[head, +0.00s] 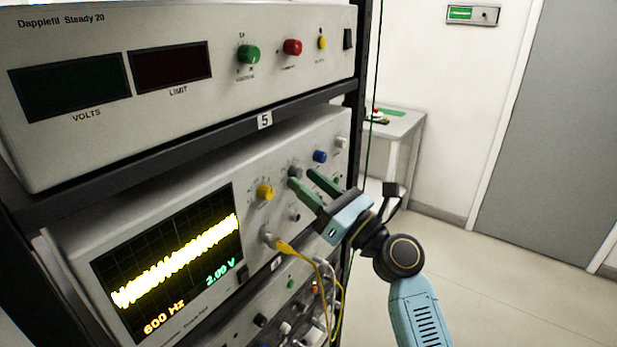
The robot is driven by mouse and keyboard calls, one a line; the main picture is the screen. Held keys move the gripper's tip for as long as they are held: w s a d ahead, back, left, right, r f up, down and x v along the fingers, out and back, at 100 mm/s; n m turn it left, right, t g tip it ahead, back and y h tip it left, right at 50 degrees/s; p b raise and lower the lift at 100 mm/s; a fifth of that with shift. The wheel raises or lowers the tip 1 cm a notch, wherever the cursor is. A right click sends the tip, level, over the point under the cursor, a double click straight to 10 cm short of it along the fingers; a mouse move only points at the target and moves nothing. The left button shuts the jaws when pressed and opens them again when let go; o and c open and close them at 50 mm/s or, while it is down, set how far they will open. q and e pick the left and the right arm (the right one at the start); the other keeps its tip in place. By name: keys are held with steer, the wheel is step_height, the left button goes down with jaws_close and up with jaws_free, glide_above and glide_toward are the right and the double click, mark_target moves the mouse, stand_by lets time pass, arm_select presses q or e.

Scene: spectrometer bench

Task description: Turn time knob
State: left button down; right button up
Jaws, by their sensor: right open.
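The oscilloscope (160,220) sits in the rack with a lit screen showing a yellow trace, "600 Hz" and "2.00 V". Its panel has a yellow knob (265,192), a grey knob (295,172) and a blue knob (320,156). The labels are too small to read, so I cannot tell for sure which one is the time knob. My right gripper (302,177) is open, its green fingertips at the grey knob. One fingertip overlaps the knob's lower edge; I cannot tell whether it touches. My left gripper is not in view.
A power supply (200,22) with green, red and yellow knobs is on the shelf above. A yellow cable (297,251) plugs into the oscilloscope's panel below the gripper and hangs down over lower equipment. The floor to the right is clear, with a small table (400,126) behind.

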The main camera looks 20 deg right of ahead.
steer(key=shift+w+a+r, duration=0.15)
steer(key=shift+w, duration=0.05)
jaws_close()
stand_by(0.3)
